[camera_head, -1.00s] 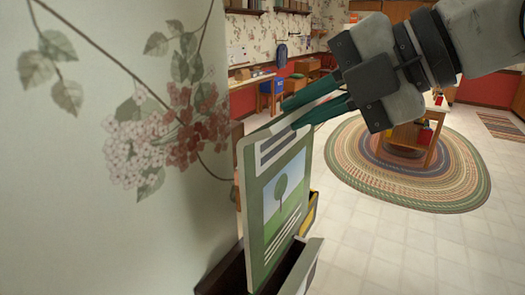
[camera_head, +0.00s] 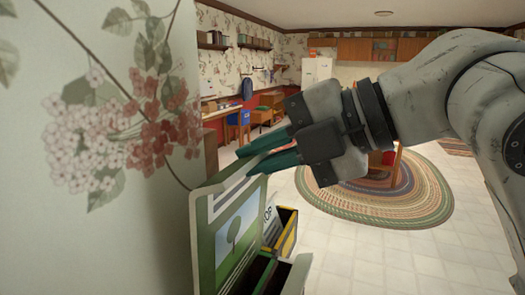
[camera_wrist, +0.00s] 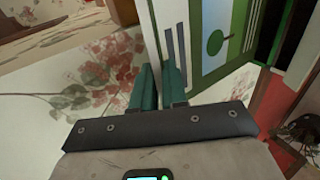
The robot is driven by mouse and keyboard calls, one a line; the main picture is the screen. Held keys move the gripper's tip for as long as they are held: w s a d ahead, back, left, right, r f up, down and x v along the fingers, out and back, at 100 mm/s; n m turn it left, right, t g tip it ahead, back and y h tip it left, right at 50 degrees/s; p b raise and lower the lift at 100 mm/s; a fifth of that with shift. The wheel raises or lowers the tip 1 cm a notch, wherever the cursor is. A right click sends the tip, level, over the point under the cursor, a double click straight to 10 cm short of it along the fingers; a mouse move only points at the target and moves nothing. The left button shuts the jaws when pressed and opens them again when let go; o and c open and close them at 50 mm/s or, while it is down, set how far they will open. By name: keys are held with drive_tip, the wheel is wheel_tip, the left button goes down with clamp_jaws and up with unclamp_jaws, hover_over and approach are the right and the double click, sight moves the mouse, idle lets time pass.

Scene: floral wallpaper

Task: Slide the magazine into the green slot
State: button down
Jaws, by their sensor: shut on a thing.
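The magazine (camera_head: 230,236) is a pale, upright card-like item with a green border and a tree picture. My gripper (camera_head: 246,162) is shut on its top edge; the dark green fingers also show in the wrist view (camera_wrist: 158,88). The magazine's lower part is cut off in the head view. A green-edged slot (camera_head: 284,266) with a dark inside is just right of the magazine. The wrist view shows a green strip (camera_wrist: 251,27) and a dark opening beside the magazine. I cannot tell whether the magazine's lower edge is inside a slot.
A yellow-edged compartment (camera_head: 291,232) holding a dark lettered item (camera_head: 269,220) stands behind the green-edged slot. A wall with floral paper (camera_head: 95,190) is close on the left. Open tiled floor (camera_head: 400,265) and a braided oval rug (camera_head: 415,205) are to the right.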

drive_tip(key=shift+f+b, duration=0.3)
drive_tip(key=shift+f, duration=0.65)
drive_tip(key=shift+d+f+b, duration=0.1)
drive_tip(key=shift+f+b, duration=3.85)
drive_tip(key=shift+f, duration=0.65)
drive_tip(key=c, duration=1.1)
unclamp_jaws()
drive_tip(key=shift+d, duration=0.1)
drive_tip(key=v, duration=1)
drive_tip(key=shift+s+d, duration=0.1)
drive_tip(key=shift+d, duration=0.2)
